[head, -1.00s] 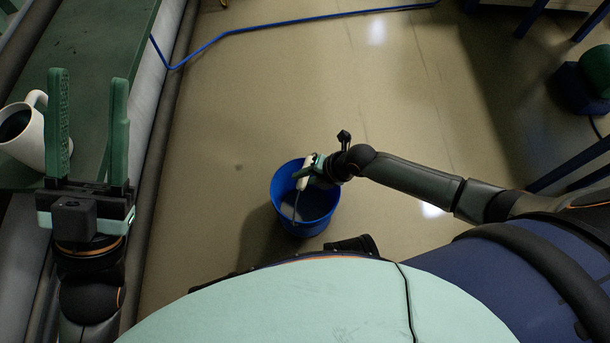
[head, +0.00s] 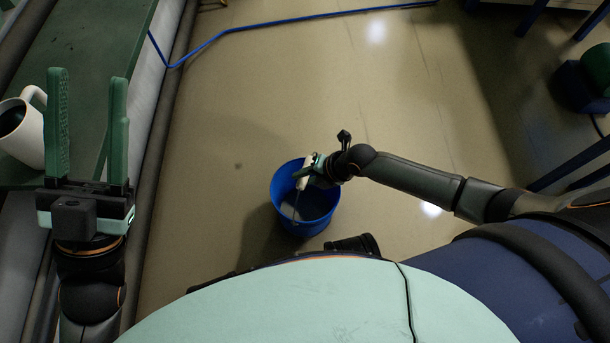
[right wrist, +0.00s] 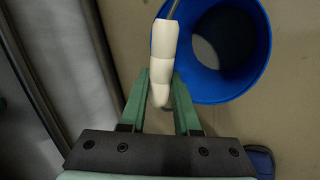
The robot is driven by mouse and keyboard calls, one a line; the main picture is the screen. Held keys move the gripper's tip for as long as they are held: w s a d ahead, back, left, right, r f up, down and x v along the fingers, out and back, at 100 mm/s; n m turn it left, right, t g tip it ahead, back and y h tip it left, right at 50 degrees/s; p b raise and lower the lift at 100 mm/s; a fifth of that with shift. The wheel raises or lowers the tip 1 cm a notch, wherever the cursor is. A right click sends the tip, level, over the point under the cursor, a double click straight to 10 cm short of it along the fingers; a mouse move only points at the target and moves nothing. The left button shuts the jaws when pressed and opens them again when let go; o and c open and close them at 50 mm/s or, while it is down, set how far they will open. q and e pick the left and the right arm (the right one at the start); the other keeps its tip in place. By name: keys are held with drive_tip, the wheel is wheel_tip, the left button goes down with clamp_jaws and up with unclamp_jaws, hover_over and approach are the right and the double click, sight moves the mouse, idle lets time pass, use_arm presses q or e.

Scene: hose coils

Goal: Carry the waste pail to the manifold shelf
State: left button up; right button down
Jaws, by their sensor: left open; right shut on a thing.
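The waste pail is a round blue bucket (head: 318,219) low in the middle of the head view, over the floor. It also fills the upper right of the right wrist view (right wrist: 258,55). My right gripper (head: 308,175) is shut on the pail's pale handle grip (right wrist: 162,60), which lies between its fingers in the right wrist view. A thin wire runs from the grip. I cannot tell whether the pail touches the floor. My left gripper (head: 88,130) is open and empty at the left, above the green bench top. The manifold shelf cannot be made out for certain.
A white mug (head: 28,140) with dark contents stands on the green bench (head: 100,40) beside my left gripper. A blue hose (head: 290,21) crosses the floor at the back. Blue legs and a dark item with a green top (head: 597,68) are at the right. The middle floor is clear.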

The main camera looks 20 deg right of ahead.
drive_tip(key=c, duration=0.6)
unclamp_jaws()
drive_tip(key=shift+o, duration=0.2)
drive_tip(key=shift+s+f, duration=0.1)
drive_tip(key=shift+r, duration=0.2)
drive_tip(key=shift+d+r, duration=0.1)
drive_tip(key=shift+r, duration=0.1)
drive_tip(key=p+v, duration=0.6)
drive_tip(key=v, duration=0.1)
idle(0.8)
drive_tip(key=shift+s+d+r, duration=0.1)
drive_tip(key=shift+r, duration=0.05)
